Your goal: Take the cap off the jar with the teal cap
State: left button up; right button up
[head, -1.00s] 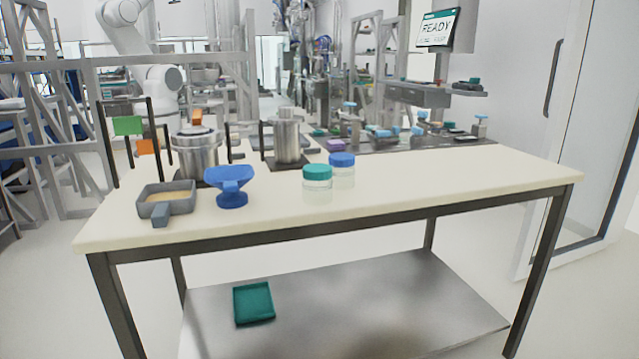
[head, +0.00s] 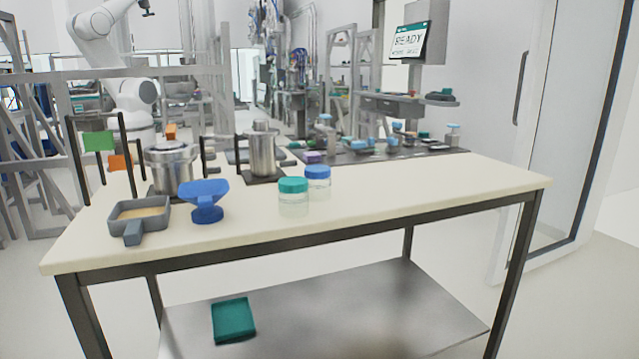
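The jar with the teal cap (head: 293,205) stands upright near the front edge of the table, around its middle. Its teal cap (head: 293,186) is on the clear jar body. A similar jar with a blue cap (head: 317,174) stands just behind it to the right, very close to it; I cannot tell if they touch. Neither of my grippers is in the head view.
On the table's left are a grey tray with a handle (head: 140,218), a blue scoop-like stand (head: 206,203) and metal vessels (head: 172,167). The table (head: 420,190) is clear to the right of the jars. A teal tray (head: 233,320) lies on the lower shelf.

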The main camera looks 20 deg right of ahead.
aim_at(290, 206)
jog(key=u, duration=0.35)
jog(key=l+u, duration=0.3)
jog(key=l, duration=0.25)
jog(key=i+l+u, duration=0.1)
jog(key=l+u, duration=0.25)
jog(key=l, duration=0.2)
jog(key=k+l+u, duration=0.2)
jog(key=l, duration=0.9)
jog(key=i, duration=0.1)
